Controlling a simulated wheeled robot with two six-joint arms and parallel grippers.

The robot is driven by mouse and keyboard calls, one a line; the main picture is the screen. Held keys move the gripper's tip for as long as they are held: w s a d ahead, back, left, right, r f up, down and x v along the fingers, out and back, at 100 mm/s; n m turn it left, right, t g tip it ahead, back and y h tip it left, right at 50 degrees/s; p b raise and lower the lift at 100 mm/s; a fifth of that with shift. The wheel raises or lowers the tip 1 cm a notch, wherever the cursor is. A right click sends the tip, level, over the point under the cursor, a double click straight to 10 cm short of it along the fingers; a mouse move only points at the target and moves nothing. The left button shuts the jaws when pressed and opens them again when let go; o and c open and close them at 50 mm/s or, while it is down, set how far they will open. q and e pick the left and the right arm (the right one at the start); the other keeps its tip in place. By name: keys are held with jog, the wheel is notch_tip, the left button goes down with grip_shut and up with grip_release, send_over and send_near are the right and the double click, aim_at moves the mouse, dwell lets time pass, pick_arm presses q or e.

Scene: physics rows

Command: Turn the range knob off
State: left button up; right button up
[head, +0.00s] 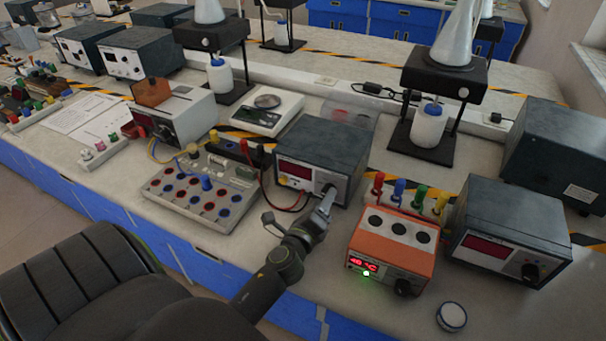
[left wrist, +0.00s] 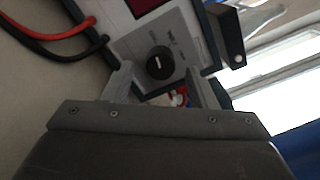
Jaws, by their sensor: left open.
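A dark grey instrument box (head: 322,145) with a pale front and a red display stands at mid-bench. Its black round knob (left wrist: 159,63) shows clearly in the left wrist view, with a short white line on its face and small printed marks beside it. In the head view the knob is partly hidden by a finger. My left gripper (head: 298,208) is open in front of this panel. In the left wrist view its fingertips (left wrist: 158,82) lie on either side of the knob's lower edge, with nothing held. I cannot tell whether a finger touches the knob. My right gripper is not in view.
Red and black leads (left wrist: 55,40) run from the panel beside the gripper. An orange heater block (head: 395,245) with a lit display stands to the right, and a socket board (head: 200,195) to the left. A small round lidded pot (head: 451,317) sits near the front edge.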

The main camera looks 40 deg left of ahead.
pick_arm(q)
jog(key=b+v, duration=0.2)
jog(key=v, duration=1.2)
jog(key=shift+s+d, duration=0.1)
jog(key=shift+b+v, duration=0.35)
jog(key=shift+v, duration=0.4)
